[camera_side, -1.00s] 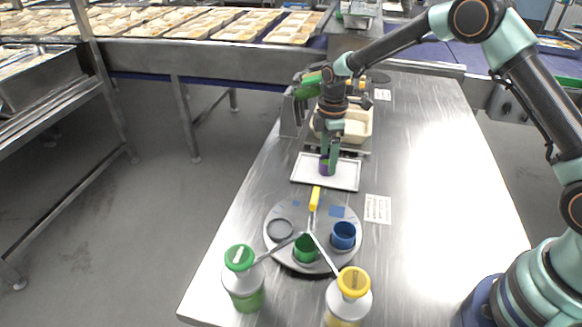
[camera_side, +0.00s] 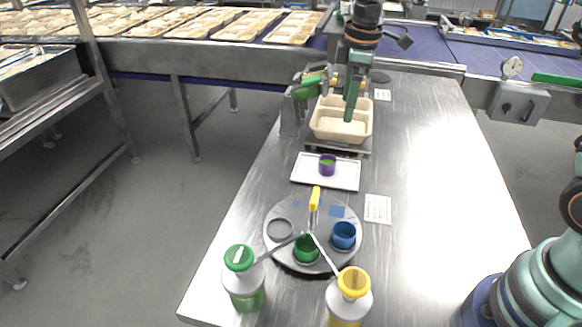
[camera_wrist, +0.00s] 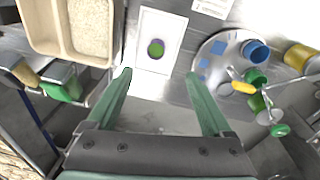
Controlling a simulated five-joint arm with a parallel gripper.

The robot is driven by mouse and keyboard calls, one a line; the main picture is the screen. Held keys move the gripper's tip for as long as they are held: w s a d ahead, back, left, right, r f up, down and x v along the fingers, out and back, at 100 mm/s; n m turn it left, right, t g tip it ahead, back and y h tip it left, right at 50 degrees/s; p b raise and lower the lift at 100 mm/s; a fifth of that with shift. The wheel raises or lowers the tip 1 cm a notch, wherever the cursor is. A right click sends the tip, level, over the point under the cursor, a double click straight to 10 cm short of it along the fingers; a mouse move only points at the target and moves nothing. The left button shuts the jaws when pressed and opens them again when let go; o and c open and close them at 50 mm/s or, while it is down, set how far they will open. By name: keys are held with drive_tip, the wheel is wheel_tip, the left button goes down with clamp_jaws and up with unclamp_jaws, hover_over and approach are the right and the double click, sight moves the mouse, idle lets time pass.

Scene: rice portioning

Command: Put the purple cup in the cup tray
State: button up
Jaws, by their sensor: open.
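The purple cup (camera_side: 327,167), with green contents, stands upright on the white cup tray (camera_side: 346,178). In the wrist view the cup (camera_wrist: 156,47) sits near the middle of the tray (camera_wrist: 170,26), beyond my fingertips. My gripper (camera_side: 352,108) is open and empty. It is raised above and behind the tray in the side view, in front of the rice container. In the wrist view the two green fingers of my gripper (camera_wrist: 158,78) are spread wide with nothing between them.
A two-compartment container (camera_side: 341,133) with rice stands behind the tray. A round grey turntable (camera_side: 276,212) in front holds a green cup (camera_side: 306,248) and a blue cup (camera_side: 342,235). Green-capped (camera_side: 243,280) and yellow-capped (camera_side: 348,298) bottles stand at the front.

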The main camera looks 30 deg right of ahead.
drive_tip(key=s+d+r+m+t, duration=0.1)
drive_tip(key=s+r+m+t, duration=0.1)
drive_tip(key=s+m, duration=0.3)
drive_tip(key=s+d+r+m+t, duration=0.1)
drive_tip(key=s+m, duration=0.4)
drive_tip(key=s, duration=0.8)
drive_tip(key=shift+s+d+r+m+t, duration=0.15)
drive_tip(key=shift+r+m+t, duration=0.15)
drive_tip(key=shift+r+t, duration=0.6)
drive_tip(key=shift+r, duration=0.2)
